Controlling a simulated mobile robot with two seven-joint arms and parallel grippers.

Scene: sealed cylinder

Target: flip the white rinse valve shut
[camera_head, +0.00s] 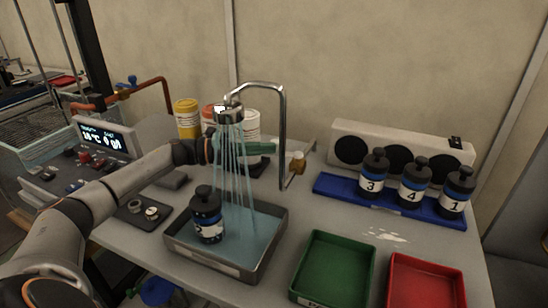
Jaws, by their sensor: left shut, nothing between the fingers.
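The rinse valve, a small white and tan fitting (298,158), sits beside the base of the metal rinse pipe (283,115). Several streams of water (234,175) fall from the shower head (228,111) into a metal basin (279,236). A dark bottle with a white and blue label (206,216) stands upright in the basin, left of the streams. My left gripper (272,147) reaches in from the left, behind the streams. Its greenish fingers are shut and empty, pointing right, a short gap left of the valve. My right gripper is out of view.
Dark bottles marked 3 (374,176), 4 (412,184) and 1 (455,196) stand on a blue rack (335,188). A green tray (333,270) and a red tray (424,285) lie in front. Yellow (187,120) and white (252,124) containers stand behind my left gripper.

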